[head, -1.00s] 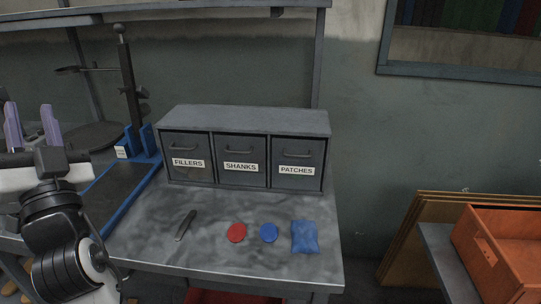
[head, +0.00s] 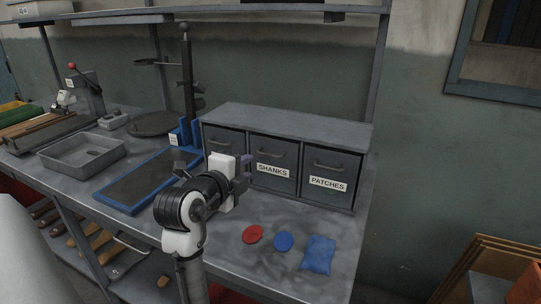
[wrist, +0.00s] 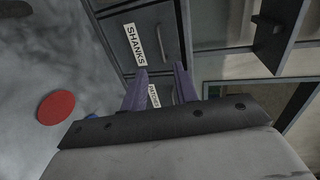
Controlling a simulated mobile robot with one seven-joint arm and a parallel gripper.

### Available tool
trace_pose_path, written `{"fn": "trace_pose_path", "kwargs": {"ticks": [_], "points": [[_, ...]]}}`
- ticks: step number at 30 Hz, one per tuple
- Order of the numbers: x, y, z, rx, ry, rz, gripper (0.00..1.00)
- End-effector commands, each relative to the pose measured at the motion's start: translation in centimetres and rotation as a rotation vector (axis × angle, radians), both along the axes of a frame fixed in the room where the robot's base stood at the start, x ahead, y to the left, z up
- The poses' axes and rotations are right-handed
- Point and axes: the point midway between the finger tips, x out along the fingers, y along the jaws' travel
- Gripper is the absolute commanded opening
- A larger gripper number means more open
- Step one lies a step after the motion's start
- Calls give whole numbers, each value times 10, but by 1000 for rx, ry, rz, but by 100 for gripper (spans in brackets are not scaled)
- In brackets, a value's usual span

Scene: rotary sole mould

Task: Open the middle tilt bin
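The grey bin cabinet (head: 300,122) stands on the bench with three tilt bins side by side. The middle bin, SHANKS (head: 271,157), is closed flush, with a bar handle above its label. It also shows in the wrist view (wrist: 154,28), turned sideways. The PATCHES bin (head: 331,165) to its right is closed. The left bin (head: 222,139) is partly hidden by my gripper, its label covered. My gripper (head: 248,162) has purple fingers, held in front of the cabinet near the left and middle bins. In the wrist view the fingers (wrist: 160,78) are apart with nothing between them.
A red disc (head: 252,234), a blue disc (head: 284,240) and a blue pouch (head: 318,254) lie on the bench in front of the cabinet. A blue-edged tray (head: 140,186) and a grey pan (head: 84,152) are to the left. An upper shelf runs above.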

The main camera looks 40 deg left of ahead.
Motion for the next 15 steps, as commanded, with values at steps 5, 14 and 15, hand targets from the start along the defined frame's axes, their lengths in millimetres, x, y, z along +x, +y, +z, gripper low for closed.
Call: {"fn": "trace_pose_path", "kwargs": {"ticks": [5,14,15], "points": [[38,8,-5,-4,2,-3,30],[90,21,-18,-3,0,-2,30],[95,22,-19,-2,-1,-1,30]]}}
